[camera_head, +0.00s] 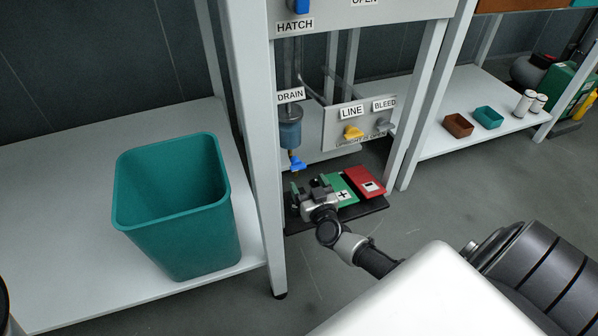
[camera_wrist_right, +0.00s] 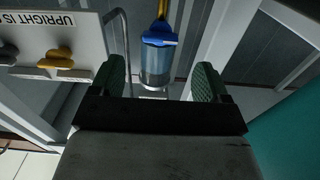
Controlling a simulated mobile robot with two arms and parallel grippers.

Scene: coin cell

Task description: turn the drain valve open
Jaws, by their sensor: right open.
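The drain valve has a blue handle (camera_head: 297,164) under a clear bluish bowl (camera_head: 290,132), below the DRAIN label (camera_head: 291,95). In the right wrist view the blue handle (camera_wrist_right: 160,37) shows beyond the fingertips, roughly midway between them, with the bowl (camera_wrist_right: 156,68) in line with the gap. My right gripper (camera_head: 309,188) is open, just below and slightly right of the handle in the head view. Its green-padded fingers (camera_wrist_right: 160,80) are apart with nothing visibly gripped. I cannot tell if a finger touches the valve. My left gripper is not in view.
A panel with a yellow LINE handle (camera_head: 353,132) and a grey BLEED handle (camera_head: 385,125) is right of the drain. A red-and-green board (camera_head: 371,183) lies beneath my gripper. A teal bin (camera_head: 180,250) stands on the left shelf. Frame posts flank the drain.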

